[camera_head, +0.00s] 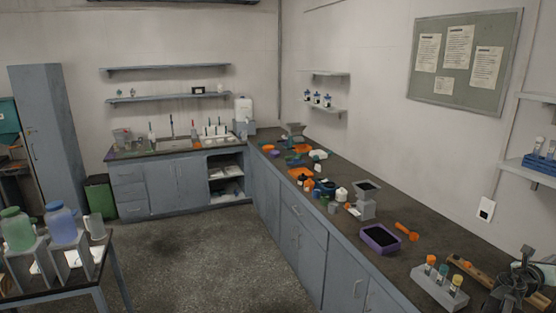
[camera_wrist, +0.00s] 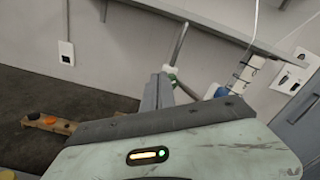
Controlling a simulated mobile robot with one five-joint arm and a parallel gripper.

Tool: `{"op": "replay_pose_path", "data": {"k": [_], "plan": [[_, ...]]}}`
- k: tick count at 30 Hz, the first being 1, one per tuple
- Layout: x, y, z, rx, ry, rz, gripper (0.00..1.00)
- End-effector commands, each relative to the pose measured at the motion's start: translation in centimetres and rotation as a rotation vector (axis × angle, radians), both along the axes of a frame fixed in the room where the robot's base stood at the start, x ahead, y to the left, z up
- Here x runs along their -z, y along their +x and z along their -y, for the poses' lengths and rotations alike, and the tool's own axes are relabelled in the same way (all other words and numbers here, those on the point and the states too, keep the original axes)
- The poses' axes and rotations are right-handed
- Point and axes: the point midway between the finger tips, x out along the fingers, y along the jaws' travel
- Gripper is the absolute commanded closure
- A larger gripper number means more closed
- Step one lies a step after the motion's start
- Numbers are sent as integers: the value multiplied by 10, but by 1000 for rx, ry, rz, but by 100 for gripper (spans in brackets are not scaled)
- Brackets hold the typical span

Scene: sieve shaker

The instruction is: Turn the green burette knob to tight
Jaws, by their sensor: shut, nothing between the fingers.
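In the wrist view, my gripper (camera_wrist: 162,80) is shut and empty, with its grey fingers close together and pointing up. A small white and green fitting (camera_wrist: 172,76), which looks like the burette knob, shows just past the fingertips. A slanted grey rod or tube (camera_wrist: 180,45) rises above it. The fingers overlap the fitting's left side in the picture; I cannot tell whether they touch it. The knob's turned position is too small to read. I cannot make out the burette or its knob in the head view.
In the wrist view, a white part with dark marks (camera_wrist: 243,72) stands to the right, near a blue piece (camera_wrist: 222,92). In the head view, the long dark bench (camera_head: 400,270) carries a purple tray (camera_head: 381,250), an orange scoop (camera_head: 406,231) and a grey tube rack (camera_head: 436,290).

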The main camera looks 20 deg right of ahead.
Motion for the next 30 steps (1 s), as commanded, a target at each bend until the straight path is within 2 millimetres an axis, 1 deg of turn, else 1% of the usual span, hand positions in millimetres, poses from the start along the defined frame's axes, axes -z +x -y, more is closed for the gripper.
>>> {"op": "replay_pose_path", "data": {"k": [1, 3, 6, 9, 30], "plan": [[0, 2, 11, 0, 0, 0, 100], [0, 2, 22, 0, 0, 0, 100], [0, 3, 34, 0, 0, 0, 100], [0, 2, 41, 1, 0, 1, 100], [0, 1, 41, 1, 0, 1, 100]]}}
